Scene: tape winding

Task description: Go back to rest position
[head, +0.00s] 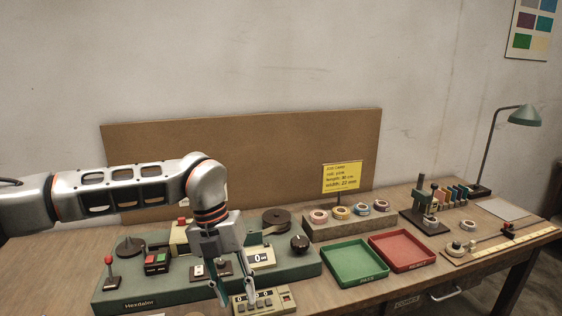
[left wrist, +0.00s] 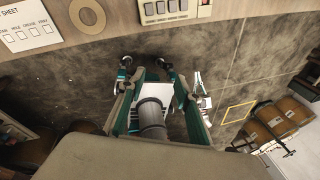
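My left arm comes in from the left in the head view. My left gripper (head: 237,292) points down over the front of the green winding machine (head: 130,301), by a small counter box (head: 272,301). In the left wrist view its two teal fingers (left wrist: 157,78) are spread apart. I see no task object held; a grey cylinder shows between the fingers, and I cannot tell what it belongs to. My right gripper is in neither view.
A green tray (head: 329,276) and a red tray (head: 430,264) lie right of the machine. Several tape rolls sit on a wooden block (head: 325,233) behind them. A yellow card (head: 342,177) stands at the back. A green lamp (head: 525,116) stands far right.

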